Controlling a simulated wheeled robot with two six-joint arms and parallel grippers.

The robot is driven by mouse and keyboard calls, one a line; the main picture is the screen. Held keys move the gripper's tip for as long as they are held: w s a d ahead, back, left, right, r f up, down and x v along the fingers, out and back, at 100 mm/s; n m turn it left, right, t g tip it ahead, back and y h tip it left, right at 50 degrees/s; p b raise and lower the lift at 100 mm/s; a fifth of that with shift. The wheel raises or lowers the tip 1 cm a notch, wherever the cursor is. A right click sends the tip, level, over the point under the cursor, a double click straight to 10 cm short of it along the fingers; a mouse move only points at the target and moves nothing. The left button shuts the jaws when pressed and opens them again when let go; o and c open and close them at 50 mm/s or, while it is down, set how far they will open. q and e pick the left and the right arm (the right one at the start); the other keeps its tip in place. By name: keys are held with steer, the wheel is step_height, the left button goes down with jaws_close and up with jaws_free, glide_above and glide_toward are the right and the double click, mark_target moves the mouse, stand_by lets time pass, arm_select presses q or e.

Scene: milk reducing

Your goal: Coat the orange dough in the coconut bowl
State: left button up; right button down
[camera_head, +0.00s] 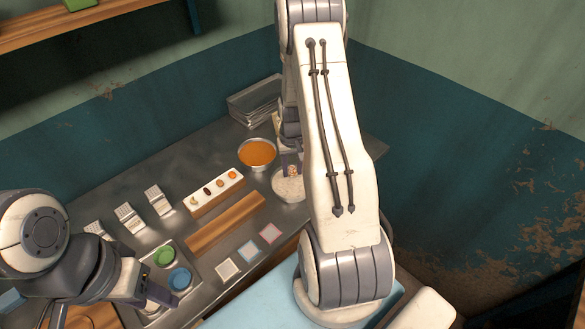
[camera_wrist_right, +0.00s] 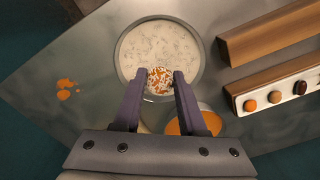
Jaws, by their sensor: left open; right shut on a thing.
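The coconut bowl (camera_head: 291,190) is a round bowl of white shreds at the right end of the counter. In the right wrist view it (camera_wrist_right: 145,47) lies beyond my fingertips. My right gripper (camera_wrist_right: 159,78) is shut on the orange dough (camera_wrist_right: 160,83), a small ball speckled with white flakes. The ball shows over the bowl's near rim; I cannot tell whether it touches the coconut. In the head view my right gripper (camera_head: 291,170) is at the bowl, partly hidden by my arm. My left gripper (camera_head: 155,300) is open and empty near the green and blue cups.
A bowl of orange liquid (camera_head: 257,153) stands beside the coconut bowl. A white-topped wooden block (camera_head: 214,192) holds several small items, with a plain wooden block (camera_head: 226,222) alongside. Orange spills (camera_wrist_right: 66,89) mark the counter. Green (camera_head: 164,256) and blue (camera_head: 179,279) cups stand at the lower left.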

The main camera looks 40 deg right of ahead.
mark_target(293, 169)
step_height(293, 169, up, 4)
steer(key=p, duration=0.3)
